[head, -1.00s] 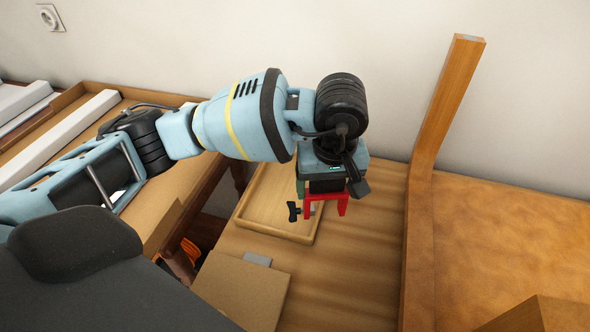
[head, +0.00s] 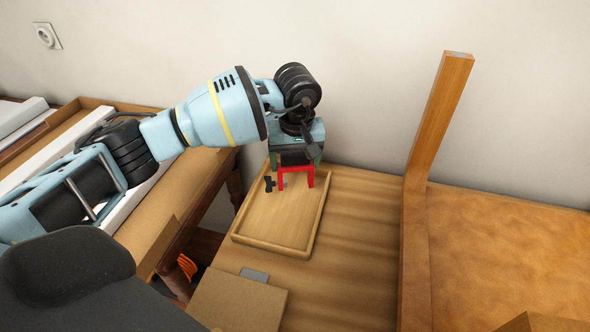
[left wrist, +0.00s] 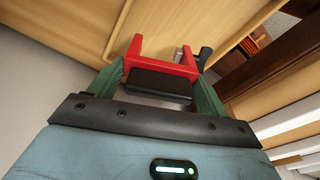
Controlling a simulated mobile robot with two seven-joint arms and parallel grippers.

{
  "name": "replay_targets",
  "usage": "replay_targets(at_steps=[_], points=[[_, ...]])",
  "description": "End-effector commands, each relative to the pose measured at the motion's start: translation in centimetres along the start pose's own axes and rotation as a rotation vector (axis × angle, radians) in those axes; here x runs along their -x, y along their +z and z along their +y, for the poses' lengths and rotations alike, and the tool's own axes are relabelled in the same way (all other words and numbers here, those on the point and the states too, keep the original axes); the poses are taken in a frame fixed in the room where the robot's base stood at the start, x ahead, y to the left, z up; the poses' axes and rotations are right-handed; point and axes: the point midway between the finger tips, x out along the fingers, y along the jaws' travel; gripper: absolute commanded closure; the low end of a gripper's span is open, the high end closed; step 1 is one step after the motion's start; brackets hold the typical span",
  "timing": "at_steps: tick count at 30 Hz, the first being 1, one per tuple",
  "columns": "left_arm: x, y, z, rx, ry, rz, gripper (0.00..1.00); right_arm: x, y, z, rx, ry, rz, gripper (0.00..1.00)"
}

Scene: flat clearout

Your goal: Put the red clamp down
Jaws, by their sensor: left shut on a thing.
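The red clamp (head: 311,177) is a small U-shaped frame with a black screw handle (head: 269,184) on its left side. My left gripper (head: 298,163) is shut on the red clamp and holds it with its open side down, over the wooden tray (head: 268,243). In the left wrist view the red clamp (left wrist: 134,50) sits between the green fingers (left wrist: 160,88). Whether the clamp touches the tray cannot be told. My right gripper is not in view.
The shallow tray lies on a wooden table (head: 350,260) and looks empty. A cardboard box (head: 238,302) is in front of it. A wooden post (head: 437,120) and a tan surface (head: 510,250) are at the right. A wall is behind.

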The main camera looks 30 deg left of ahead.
Motion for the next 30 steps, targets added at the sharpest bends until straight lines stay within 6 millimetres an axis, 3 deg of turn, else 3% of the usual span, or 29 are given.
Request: replay_targets(at_steps=[7,19,20,21,25,30], points=[[-3.2,0.3,0.0,0.001,-0.001,0.0,0.5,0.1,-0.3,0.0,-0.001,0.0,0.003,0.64],[-3.8,0.3,0.0,0.0,0.0,0.001,0.5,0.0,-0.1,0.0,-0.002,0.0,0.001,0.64],[-3.8,0.3,-0.1,0.0,-0.001,0.001,0.22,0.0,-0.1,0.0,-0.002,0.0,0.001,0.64],[-3.8,0.3,-0.1,0.0,-0.001,0.001,0.16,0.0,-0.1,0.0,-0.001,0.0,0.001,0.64],[-3.8,0.3,-0.1,0.001,-0.001,0.001,0.01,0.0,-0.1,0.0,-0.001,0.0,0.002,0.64],[-3.8,0.3,-0.1,0.001,-0.001,0.001,0.01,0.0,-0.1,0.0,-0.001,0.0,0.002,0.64]])
